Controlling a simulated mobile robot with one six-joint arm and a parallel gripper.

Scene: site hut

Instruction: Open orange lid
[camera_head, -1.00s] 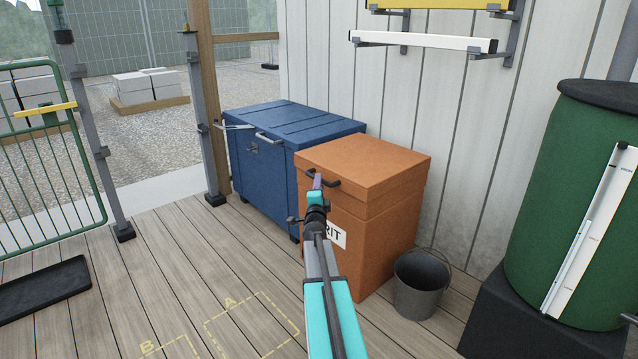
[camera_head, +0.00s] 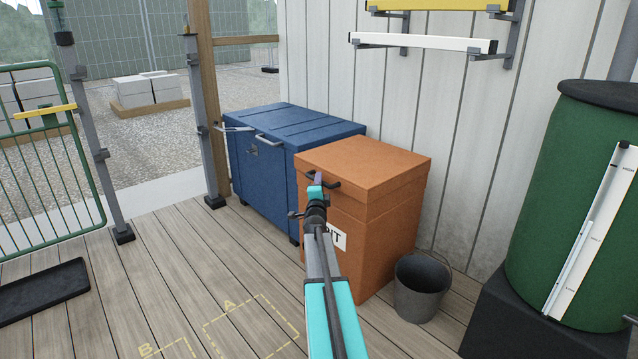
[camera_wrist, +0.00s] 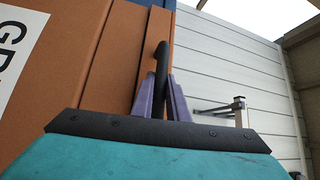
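The orange lid (camera_head: 365,163) sits closed and level on the orange grit box (camera_head: 378,240). Its dark handle (camera_head: 331,184) sticks out from the lid's front, near the left corner. My gripper (camera_head: 318,179) is at this handle, in front of the lid. In the wrist view, the purple fingers of my gripper (camera_wrist: 162,98) lie close on either side of the black handle (camera_wrist: 161,65), which runs between them. They look shut on it. The handle's lower part is hidden behind the gripper body. The box's label is partly hidden by my arm in the head view.
A blue chest (camera_head: 300,132) stands directly left of and behind the box. A grey bucket (camera_head: 421,288) stands at its right, and a green barrel (camera_head: 570,200) is farther right. The plank floor in front is mostly clear.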

